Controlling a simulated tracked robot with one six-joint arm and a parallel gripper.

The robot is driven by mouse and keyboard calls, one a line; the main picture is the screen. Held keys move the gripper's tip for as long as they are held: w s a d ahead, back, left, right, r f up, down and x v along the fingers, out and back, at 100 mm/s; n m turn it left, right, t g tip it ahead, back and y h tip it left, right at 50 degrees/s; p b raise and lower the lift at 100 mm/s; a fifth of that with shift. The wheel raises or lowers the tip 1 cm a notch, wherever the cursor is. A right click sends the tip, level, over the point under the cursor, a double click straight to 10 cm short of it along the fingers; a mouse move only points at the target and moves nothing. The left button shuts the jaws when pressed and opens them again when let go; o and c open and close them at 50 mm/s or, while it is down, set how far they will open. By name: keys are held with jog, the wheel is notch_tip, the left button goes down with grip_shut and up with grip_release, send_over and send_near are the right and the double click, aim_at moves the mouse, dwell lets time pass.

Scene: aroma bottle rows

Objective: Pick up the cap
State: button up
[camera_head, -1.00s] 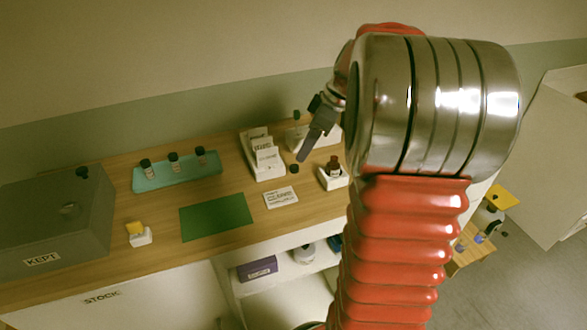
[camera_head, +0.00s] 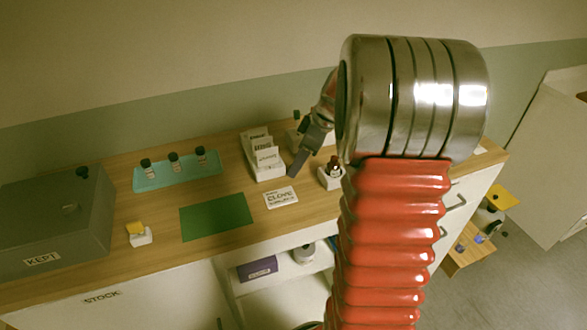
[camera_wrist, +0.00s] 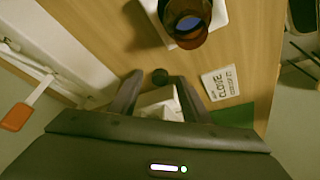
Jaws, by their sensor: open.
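The cap (camera_wrist: 160,76) is a small dark round piece on the wooden counter in the wrist view. It shows between the two fingertips of my gripper (camera_wrist: 157,78), which is open. I cannot tell how far above the cap the fingers are. In the head view my gripper (camera_head: 294,168) points down at the counter, and the cap is hidden behind it. An amber bottle (camera_wrist: 187,20) without a cap on its top stands in a white holder (camera_wrist: 215,22) close by. The bottle also shows in the head view (camera_head: 334,165).
A CLOVE card (camera_head: 281,198) lies in front of my gripper, and a white card rack (camera_head: 262,162) stands left of it. A green mat (camera_head: 215,217), a teal bottle tray (camera_head: 178,180) and a grey KEPT box (camera_head: 50,225) are further left.

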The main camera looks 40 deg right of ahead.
jog(key=shift+w+f, duration=0.1)
jog(key=shift+f, duration=0.1)
dwell(0.4)
grip_shut()
dwell(0.3)
jog(key=shift+r, duration=0.15)
notch_tip(320, 180, up, 10)
dwell(0.5)
dwell(0.5)
